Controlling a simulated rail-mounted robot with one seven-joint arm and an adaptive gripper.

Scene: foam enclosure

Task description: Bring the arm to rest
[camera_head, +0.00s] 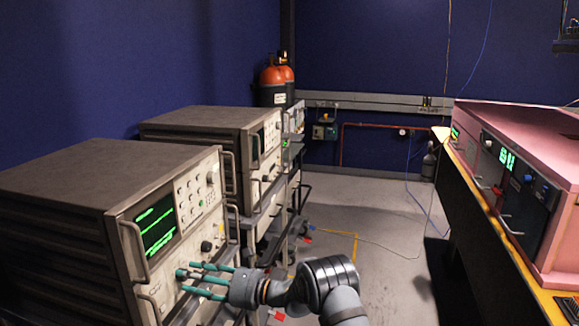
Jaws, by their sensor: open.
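My gripper (190,279) is in the lower middle of the head view, at the end of my grey arm. Its teal fingers are spread apart and point left, with nothing seen between them. They overlap the lower front panel of the nearest rack instrument (70,200), which has a green-lit screen (156,228). I cannot tell whether the fingertips touch the panel.
A second instrument (195,122) stands behind the first on the left. A pink console (540,150) sits on a yellow-edged bench at the right. Thin cables hang and trail over the grey floor (385,215), which is mostly clear between both sides.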

